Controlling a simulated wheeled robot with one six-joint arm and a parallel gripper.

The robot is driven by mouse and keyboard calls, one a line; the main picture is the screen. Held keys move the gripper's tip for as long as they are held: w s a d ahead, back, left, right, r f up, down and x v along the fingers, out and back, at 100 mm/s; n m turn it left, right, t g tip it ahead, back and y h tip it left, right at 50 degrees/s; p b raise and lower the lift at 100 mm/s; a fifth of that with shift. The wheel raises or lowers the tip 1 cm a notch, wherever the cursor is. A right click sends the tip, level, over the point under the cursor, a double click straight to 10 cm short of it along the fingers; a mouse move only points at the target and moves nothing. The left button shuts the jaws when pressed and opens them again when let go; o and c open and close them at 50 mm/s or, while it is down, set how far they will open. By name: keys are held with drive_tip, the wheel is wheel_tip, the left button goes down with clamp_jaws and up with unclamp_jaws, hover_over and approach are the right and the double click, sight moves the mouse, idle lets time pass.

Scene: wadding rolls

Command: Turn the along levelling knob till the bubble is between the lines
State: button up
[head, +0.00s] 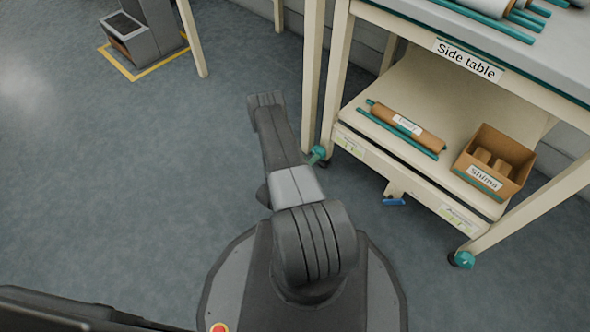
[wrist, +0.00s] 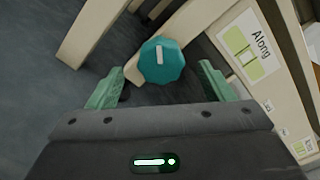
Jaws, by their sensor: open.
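The teal faceted knob (wrist: 161,62) with a pale bar mark on its face sits at the table leg, just ahead of my gripper in the wrist view. In the head view a teal knob (head: 317,155) shows at the shelf's left corner. My gripper (wrist: 160,69) is open, one finger to each side of the knob, with visible gaps and nothing held. The "Along" label (wrist: 262,44) is to the right, with a yellow-green level vial (wrist: 243,48) beside it. The bubble's place against the lines is too small to tell. My gripper is hidden in the head view.
The side table (head: 468,59) has a lower shelf (head: 415,88) carrying a brown roll (head: 408,125) and a Shims box (head: 496,160). Another teal knob (head: 462,260) is at the right leg. A blue-ended part (head: 394,201) hangs beneath the shelf.

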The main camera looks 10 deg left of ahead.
sight(317, 152)
drive_tip(key=p+v, duration=0.1)
drive_tip(key=v, duration=0.6)
drive_tip(key=shift+s+a+p, duration=0.25)
drive_tip(key=shift+s+p, duration=0.05)
drive_tip(key=shift+p, duration=0.05)
drive_tip(key=b+x, duration=0.4)
drive_tip(key=x, duration=1)
drive_tip(key=shift+s, duration=0.1)
idle(0.4)
